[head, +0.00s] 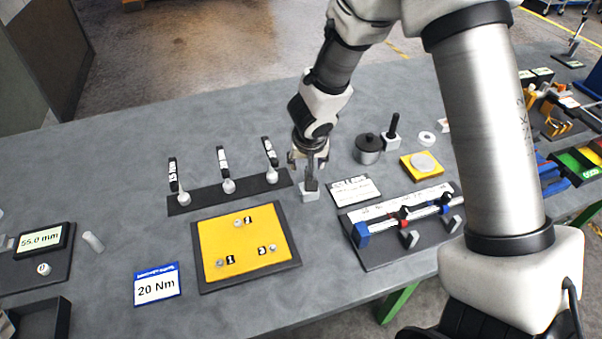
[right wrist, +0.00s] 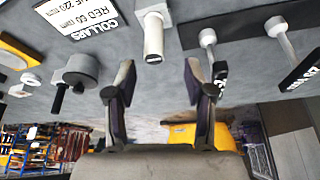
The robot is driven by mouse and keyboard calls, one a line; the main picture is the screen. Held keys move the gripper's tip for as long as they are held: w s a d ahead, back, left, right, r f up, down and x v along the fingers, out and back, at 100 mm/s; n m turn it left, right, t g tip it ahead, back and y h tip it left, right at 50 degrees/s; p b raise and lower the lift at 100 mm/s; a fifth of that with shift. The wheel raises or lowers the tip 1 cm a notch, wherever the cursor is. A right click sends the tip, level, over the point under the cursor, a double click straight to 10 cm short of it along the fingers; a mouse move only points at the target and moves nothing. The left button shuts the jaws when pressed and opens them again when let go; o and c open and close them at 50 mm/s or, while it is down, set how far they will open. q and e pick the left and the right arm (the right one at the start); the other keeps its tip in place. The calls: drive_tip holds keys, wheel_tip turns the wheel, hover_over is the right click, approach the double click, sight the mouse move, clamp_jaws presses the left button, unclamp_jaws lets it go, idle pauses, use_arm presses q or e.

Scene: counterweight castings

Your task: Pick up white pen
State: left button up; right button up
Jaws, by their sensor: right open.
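A white cylinder, which looks like the white pen (right wrist: 153,38), stands in a small white block in the right wrist view. In the head view the white block (head: 309,193) shows just below my right gripper (head: 308,163), which hides most of the pen. My right gripper is open and pointed down over the block. In the right wrist view its two fingers (right wrist: 158,78) are spread wide, and the pen appears between and beyond their tips. Nothing is held. My left gripper is not in view.
A COLLARS card (head: 354,190) and a clamp fixture (head: 405,225) lie to the right. A yellow plate (head: 240,262) lies in front, and a dark rack (head: 207,198) with several tools to the left. A dark pot (head: 367,150) and another white block with a black handle (head: 393,138) stand behind right.

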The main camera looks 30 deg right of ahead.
drive_tip(key=x, duration=0.1)
drive_tip(key=p+x, duration=0.1)
drive_tip(key=x, duration=0.3)
drive_tip(key=shift+s+d+f, duration=0.1)
drive_tip(key=shift+d+f, duration=0.1)
drive_tip(key=shift+d, duration=0.15)
drive_tip(key=shift+f, duration=0.15)
drive_tip(key=shift+s+r, duration=0.1)
drive_tip(key=shift+r, duration=0.1)
drive_tip(key=shift+c, duration=1.4)
drive_tip(key=shift+s, duration=0.15)
clamp_jaws()
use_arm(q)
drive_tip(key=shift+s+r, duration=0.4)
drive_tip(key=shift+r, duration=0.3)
